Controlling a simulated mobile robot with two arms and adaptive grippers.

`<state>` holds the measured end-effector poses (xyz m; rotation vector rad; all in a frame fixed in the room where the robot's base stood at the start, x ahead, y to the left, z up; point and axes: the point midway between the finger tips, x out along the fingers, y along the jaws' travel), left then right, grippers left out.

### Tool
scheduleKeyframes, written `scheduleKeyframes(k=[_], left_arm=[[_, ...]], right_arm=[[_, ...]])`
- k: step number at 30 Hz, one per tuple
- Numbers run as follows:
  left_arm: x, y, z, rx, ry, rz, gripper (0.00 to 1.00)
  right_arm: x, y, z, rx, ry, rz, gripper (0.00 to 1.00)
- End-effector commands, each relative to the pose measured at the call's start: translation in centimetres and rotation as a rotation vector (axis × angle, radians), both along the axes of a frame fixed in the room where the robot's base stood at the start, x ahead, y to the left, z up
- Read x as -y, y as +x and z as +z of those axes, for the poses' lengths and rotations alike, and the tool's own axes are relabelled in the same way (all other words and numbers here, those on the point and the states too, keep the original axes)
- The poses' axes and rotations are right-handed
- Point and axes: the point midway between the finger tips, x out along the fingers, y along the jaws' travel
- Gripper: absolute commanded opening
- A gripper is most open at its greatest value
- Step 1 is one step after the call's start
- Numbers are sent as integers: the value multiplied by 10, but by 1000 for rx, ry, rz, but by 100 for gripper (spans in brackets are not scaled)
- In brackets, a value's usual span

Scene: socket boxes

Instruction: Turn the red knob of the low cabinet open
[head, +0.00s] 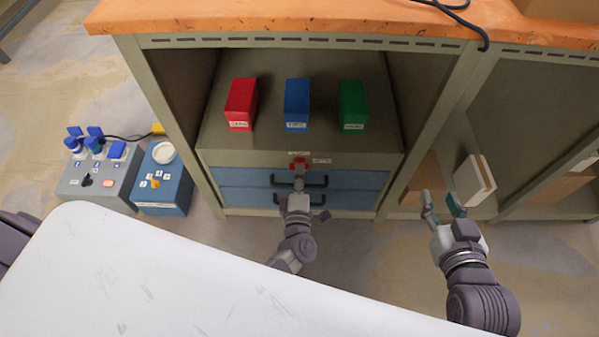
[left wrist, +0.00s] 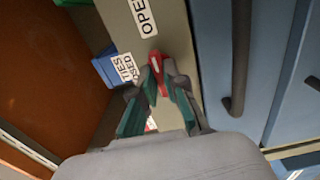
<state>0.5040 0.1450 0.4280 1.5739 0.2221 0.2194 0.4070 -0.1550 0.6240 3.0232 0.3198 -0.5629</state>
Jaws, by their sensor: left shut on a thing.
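The red knob (head: 299,162) is on the front strip of the low cabinet (head: 230,159), above the blue drawers. My left gripper (head: 299,172) reaches it from the front and hides part of it. In the left wrist view the fingers of my left gripper (left wrist: 158,88) are shut on the red knob (left wrist: 155,65). A white label reading "OPE", cut off by the frame edge, is on the strip beside the knob. My right gripper (head: 442,207) is open and empty, in front of the right part of the cabinet.
Red (head: 241,100), blue (head: 297,100) and green (head: 353,102) boxes stand on the shelf above the knob. Blue drawers (head: 235,179) with dark handles are below it. A grey socket box (head: 75,183) and a blue box (head: 178,192) stand on the floor at left. A white surface (head: 150,270) fills the front.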

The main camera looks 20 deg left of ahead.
Motion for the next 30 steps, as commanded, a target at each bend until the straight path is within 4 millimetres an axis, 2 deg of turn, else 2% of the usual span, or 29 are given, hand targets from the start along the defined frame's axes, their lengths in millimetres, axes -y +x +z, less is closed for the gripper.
scheduleKeyframes(k=[1,5,6,14,17,20,30], left_arm=[[1,-1,-1,-4,2,-3,13],[1,-1,-1,-3,1,-2,35],[1,-1,-1,-3,1,-2,36],[0,-1,-1,-1,1,-1,36],[2,-7,-1,-3,0,-1,36],[6,-20,-2,-4,0,-1,36],[25,-88,-2,-4,1,-2,36]], right_arm=[[0,0,0,0,0,0,40],[0,0,0,1,0,0,40],[0,0,0,1,0,0,40],[0,0,0,1,0,0,40],[0,0,0,1,0,0,40],[0,0,0,1,0,0,40],[0,0,0,1,0,0,40]])
